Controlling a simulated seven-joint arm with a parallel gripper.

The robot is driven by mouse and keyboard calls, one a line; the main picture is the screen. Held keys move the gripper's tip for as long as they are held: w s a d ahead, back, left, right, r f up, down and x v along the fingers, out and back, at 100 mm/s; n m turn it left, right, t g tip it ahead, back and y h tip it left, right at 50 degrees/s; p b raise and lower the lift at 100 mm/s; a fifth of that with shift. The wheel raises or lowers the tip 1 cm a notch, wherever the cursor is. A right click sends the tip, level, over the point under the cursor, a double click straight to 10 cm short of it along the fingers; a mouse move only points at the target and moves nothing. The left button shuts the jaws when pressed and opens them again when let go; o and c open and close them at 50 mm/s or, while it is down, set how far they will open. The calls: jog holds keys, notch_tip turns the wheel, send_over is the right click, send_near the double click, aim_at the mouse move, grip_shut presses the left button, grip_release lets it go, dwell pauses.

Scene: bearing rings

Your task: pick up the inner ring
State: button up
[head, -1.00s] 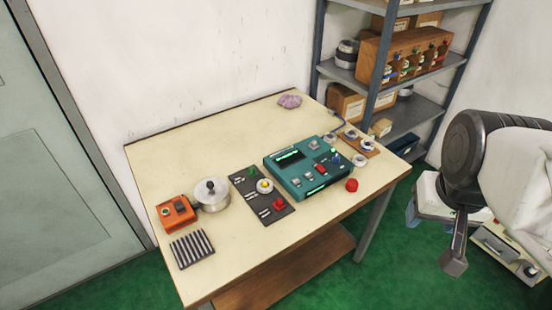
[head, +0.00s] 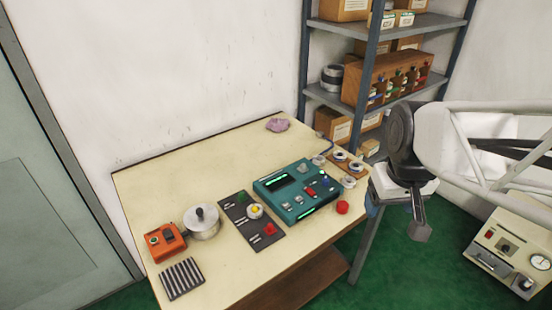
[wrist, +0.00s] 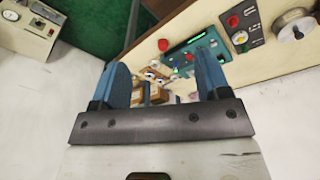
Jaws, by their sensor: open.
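Several small pale metal rings lie at the right end of the table. Two dark-centred rings (head: 340,156) sit on a small brown wooden board (head: 362,171), and a plain ring (head: 348,182) lies in front of it. Another small round piece (head: 318,160) is by the teal box. At this size I cannot tell which is the inner ring. The rings (wrist: 150,75) also show small between my fingers in the wrist view. My gripper (wrist: 163,65) is open and empty, with blue fingers, well away from the rings. Its fingertips are not clear in the head view.
A teal control box (head: 298,190) and a red knob (head: 342,207) stand beside the rings. A dark panel (head: 250,221), a round metal pot (head: 203,222), an orange box (head: 165,242) and a ribbed block (head: 181,278) are further left. A shelf rack (head: 425,28) stands behind.

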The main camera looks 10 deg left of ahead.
jog(key=w+a+f+n, duration=0.3)
jog(key=w+a, duration=0.4)
jog(key=w, duration=0.2)
jog(key=n+g, duration=0.2)
jog(key=n, duration=0.7)
send_over(255, 208)
jog(key=f, duration=2)
jog(key=shift+s+d, duration=0.25)
jog(key=shift+d, duration=0.05)
jog(key=shift+a+f+n, duration=0.3)
jog(key=shift+w+f, duration=0.1)
jog(key=shift+f, duration=1.15)
jog(key=shift+w+f, duration=0.1)
jog(key=shift+f, duration=2.5)
jog(key=shift+c, duration=0.5)
